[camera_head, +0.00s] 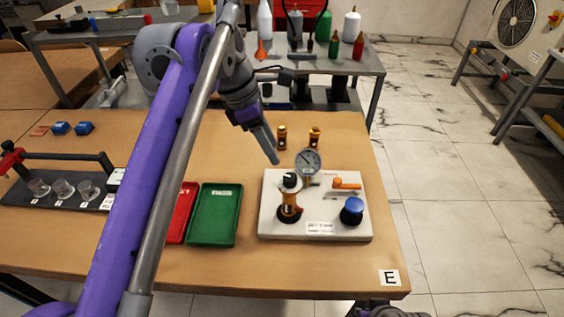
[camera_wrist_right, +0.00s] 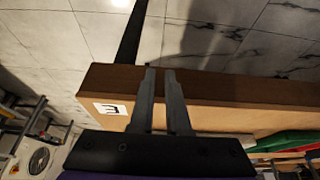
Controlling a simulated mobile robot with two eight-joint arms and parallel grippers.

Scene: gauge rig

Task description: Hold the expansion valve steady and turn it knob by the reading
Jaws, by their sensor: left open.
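The gauge rig is a white board (camera_head: 275,228) on the wooden table. On its left part stands a brass-coloured valve (camera_head: 290,212) with a black, white-topped knob (camera_head: 290,181); I take it for the expansion valve. A round gauge (camera_head: 308,162) stands behind it; its reading is too small to tell. My left gripper (camera_head: 273,158) is open, pointing down, above and behind the board's left part, apart from the valve. My right gripper (camera_wrist_right: 159,70) has a gap between its fingers, nothing in it, by the table's edge. Its wrist view does not show the valve.
An orange lever (camera_head: 346,184) and a blue knob (camera_head: 352,210) are on the board's right. Two brass fittings (camera_head: 282,138) (camera_head: 315,137) stand behind it. Green (camera_head: 234,218) and red (camera_head: 183,215) trays lie left. Table front right, by the E label (camera_head: 389,277), is clear.

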